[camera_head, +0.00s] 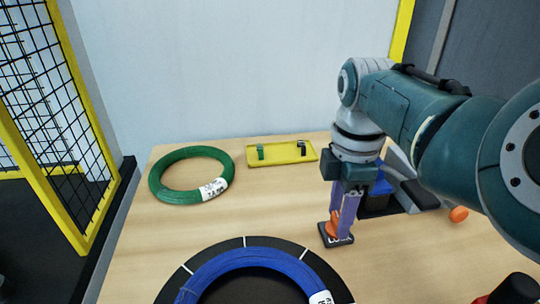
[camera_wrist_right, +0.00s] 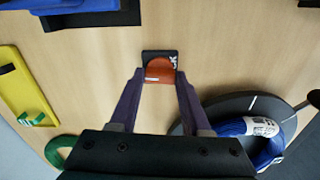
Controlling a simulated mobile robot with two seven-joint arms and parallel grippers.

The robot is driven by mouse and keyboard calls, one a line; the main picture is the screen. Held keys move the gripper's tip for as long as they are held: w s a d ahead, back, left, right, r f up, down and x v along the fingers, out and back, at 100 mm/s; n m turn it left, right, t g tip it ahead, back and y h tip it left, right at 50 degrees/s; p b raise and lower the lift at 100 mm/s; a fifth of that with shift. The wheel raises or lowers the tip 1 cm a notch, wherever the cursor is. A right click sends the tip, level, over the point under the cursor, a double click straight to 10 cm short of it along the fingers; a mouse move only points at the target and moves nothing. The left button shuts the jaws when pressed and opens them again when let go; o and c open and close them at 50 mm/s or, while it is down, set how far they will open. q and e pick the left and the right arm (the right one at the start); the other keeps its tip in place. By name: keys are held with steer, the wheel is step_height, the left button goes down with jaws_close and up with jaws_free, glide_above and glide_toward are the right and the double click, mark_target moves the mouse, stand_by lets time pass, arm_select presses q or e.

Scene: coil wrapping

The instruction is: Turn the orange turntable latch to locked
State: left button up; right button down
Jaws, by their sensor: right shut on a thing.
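The orange turntable latch (camera_head: 333,226) sits on a small black base plate (camera_head: 344,241) on the table, behind and right of the turntable. My right gripper (camera_head: 342,226) points down at it, with its purple fingers on either side of the latch. In the right wrist view the latch (camera_wrist_right: 160,68) shows between the two fingertips (camera_wrist_right: 160,77), with white marks on the plate partly visible. The gripper is shut on the latch; its fingers hide part of it. The black turntable (camera_head: 232,244) carries a blue coil (camera_head: 250,258) with a white label. My left gripper is out of view.
A green coil (camera_head: 163,190) lies at the table's back left. A yellow tray (camera_head: 281,155) with small clips is at the back. A blue and black object (camera_head: 375,196) stands just behind my right gripper. An orange knob (camera_head: 458,214) is at the right.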

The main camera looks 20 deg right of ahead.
steer(key=m+p, duration=0.1)
steer(key=m, duration=0.2)
steer(key=shift+r+p, duration=0.15)
steer(key=shift+p, duration=0.15)
steer(key=m+p, duration=0.1)
steer(key=m, duration=0.3)
steer(key=shift+m, duration=0.4)
steer(key=m, duration=0.4)
steer(key=shift+p, duration=0.4)
steer(key=m, duration=0.4)
steer(key=shift+m, duration=0.5)
steer(key=shift+c, duration=1.8)
jaws_free()
